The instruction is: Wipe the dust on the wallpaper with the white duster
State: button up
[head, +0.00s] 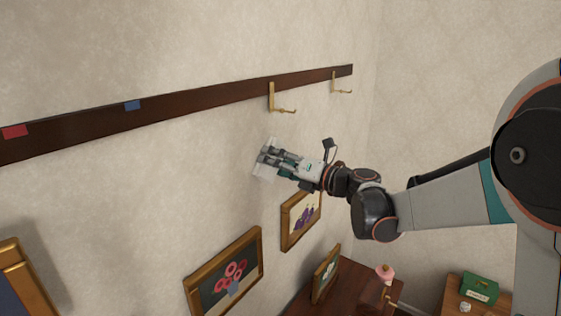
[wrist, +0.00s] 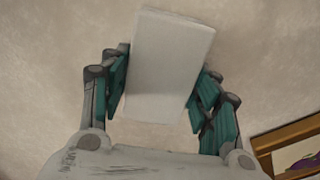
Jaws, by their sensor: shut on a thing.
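My gripper (head: 283,160) is at the wall, below the dark rail, and is shut on the white duster (head: 265,172). In the wrist view, the duster (wrist: 170,62) is a pale rectangular block between the two teal-padded fingers of my gripper (wrist: 165,88). The wallpaper (head: 190,160) is cream with a faint pattern. The duster is at or very close to the wallpaper; I cannot tell whether they touch. I cannot make out distinct dust in either view.
A dark wooden rail (head: 200,99) with brass hooks (head: 272,98) runs above my gripper. Framed pictures (head: 225,272) and (head: 301,218) hang below it. A wooden cabinet (head: 345,290) stands lower down, with a small frame (head: 326,274) and a pink-topped object (head: 385,274).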

aim_at(265, 168)
jog(key=shift+s+a, duration=0.75)
jog(key=shift+s, duration=0.15)
jog(key=shift+s+a, duration=0.7)
jog(key=shift+s, duration=0.2)
jog(key=shift+d, duration=0.1)
jog(key=shift+b+v, duration=0.4)
jog(key=shift+v, duration=2.55)
jog(key=shift+v, duration=1.45)
jog(key=shift+f, duration=0.1)
